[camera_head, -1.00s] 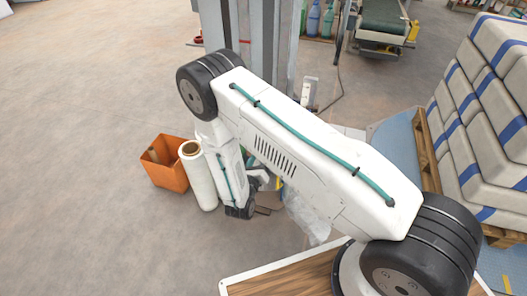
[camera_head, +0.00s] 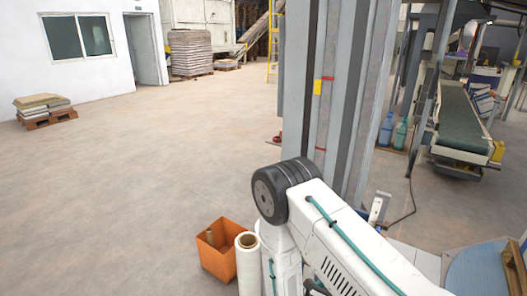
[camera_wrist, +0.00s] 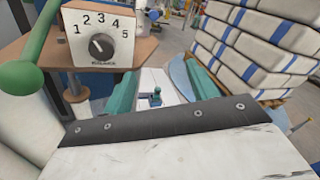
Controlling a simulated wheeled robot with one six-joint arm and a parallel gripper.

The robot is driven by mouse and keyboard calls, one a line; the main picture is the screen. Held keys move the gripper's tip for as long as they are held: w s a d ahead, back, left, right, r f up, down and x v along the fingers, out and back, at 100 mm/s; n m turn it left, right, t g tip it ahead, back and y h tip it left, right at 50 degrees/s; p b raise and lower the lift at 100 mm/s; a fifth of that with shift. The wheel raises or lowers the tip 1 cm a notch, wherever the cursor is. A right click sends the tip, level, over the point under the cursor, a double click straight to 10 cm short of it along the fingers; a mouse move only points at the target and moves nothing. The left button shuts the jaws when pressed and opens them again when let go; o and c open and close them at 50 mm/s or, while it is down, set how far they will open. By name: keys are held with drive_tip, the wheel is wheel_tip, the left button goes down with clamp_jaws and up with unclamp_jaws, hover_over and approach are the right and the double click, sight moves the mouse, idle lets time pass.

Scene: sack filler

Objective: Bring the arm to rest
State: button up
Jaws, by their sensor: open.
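My arm (camera_head: 345,240) is in the lower right of the head view, folded at a dark ringed joint. Its end is out of that frame. In the wrist view my gripper (camera_wrist: 158,78) shows two teal fingers spread apart, with nothing held between them. A small teal-topped part lies beyond the gap on a pale surface. A white dial box (camera_wrist: 101,38) numbered 1 to 5, with a black knob, stands past the left finger. I cannot tell whether the fingers touch anything.
An orange bin (camera_head: 217,250) and a white film roll (camera_head: 249,265) stand beside my arm. A grey column (camera_head: 335,90) rises behind it. A conveyor (camera_head: 462,125) is at the right. The wrist view shows stacked sacks (camera_wrist: 255,42) and a green-knobbed lever (camera_wrist: 20,75).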

drive_tip(key=s+d+r+m+g+h, duration=0.1)
drive_tip(key=s+d+r+m+g, duration=0.1)
drive_tip(key=s+r+m+g, duration=0.25)
drive_tip(key=s+d+r+m+g+h, duration=0.1)
drive_tip(key=d+r+m+g, duration=0.1)
drive_tip(key=r+m+g, duration=0.4)
drive_tip(key=s+r+m+y, duration=0.8)
drive_tip(key=s+r+m, duration=0.2)
drive_tip(key=r, duration=0.6)
drive_tip(key=s+r+m+t+y, duration=0.1)
drive_tip(key=s+r+m+y, duration=0.7)
drive_tip(key=r, duration=0.8)
drive_tip(key=shift+s+a+m, duration=0.4)
drive_tip(key=shift+s+m, duration=0.65)
drive_tip(key=shift+s, duration=0.8)
